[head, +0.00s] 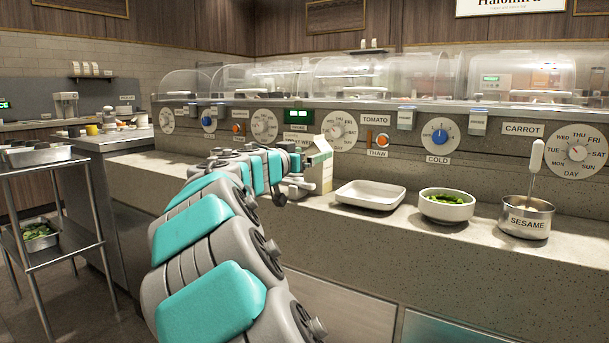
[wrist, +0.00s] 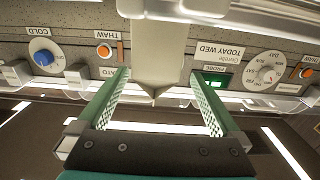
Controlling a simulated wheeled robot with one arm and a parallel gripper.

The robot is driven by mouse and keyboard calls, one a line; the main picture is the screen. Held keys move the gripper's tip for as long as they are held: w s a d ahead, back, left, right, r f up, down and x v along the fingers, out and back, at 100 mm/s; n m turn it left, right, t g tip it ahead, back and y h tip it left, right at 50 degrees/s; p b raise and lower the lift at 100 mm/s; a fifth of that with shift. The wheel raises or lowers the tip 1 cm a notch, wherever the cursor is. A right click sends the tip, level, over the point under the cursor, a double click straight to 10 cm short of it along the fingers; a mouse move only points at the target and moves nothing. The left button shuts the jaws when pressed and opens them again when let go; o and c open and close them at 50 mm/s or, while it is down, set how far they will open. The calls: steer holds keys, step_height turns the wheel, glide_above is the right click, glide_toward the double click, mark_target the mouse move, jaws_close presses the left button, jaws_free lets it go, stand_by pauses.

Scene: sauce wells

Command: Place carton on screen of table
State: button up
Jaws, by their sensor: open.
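The pale carton (head: 326,172) stands upright on the counter ledge, left of the white tray. My gripper (head: 306,172) is at its left side, and the arm hides part of the carton. The wrist view is upside down. There my gripper (wrist: 157,76) is open, with one finger on each side of the carton (wrist: 155,45); I cannot tell whether either finger touches it. A small green-lit screen (head: 298,116) is set in the counter's upright panel behind the gripper; it also shows in the wrist view (wrist: 216,81).
A white tray (head: 370,195), a bowl of greens (head: 446,212) and a sesame pot with a ladle (head: 526,222) stand along the ledge to the right. Dials and knobs line the panel below clear domed guards (head: 345,78). A metal cart (head: 48,170) stands at the left.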

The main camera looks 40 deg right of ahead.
steer(key=x, duration=0.3)
steer(key=p+x, duration=0.1)
steer(key=x, duration=0.3)
steer(key=shift+s+d, duration=0.2)
jaws_close()
stand_by(0.6)
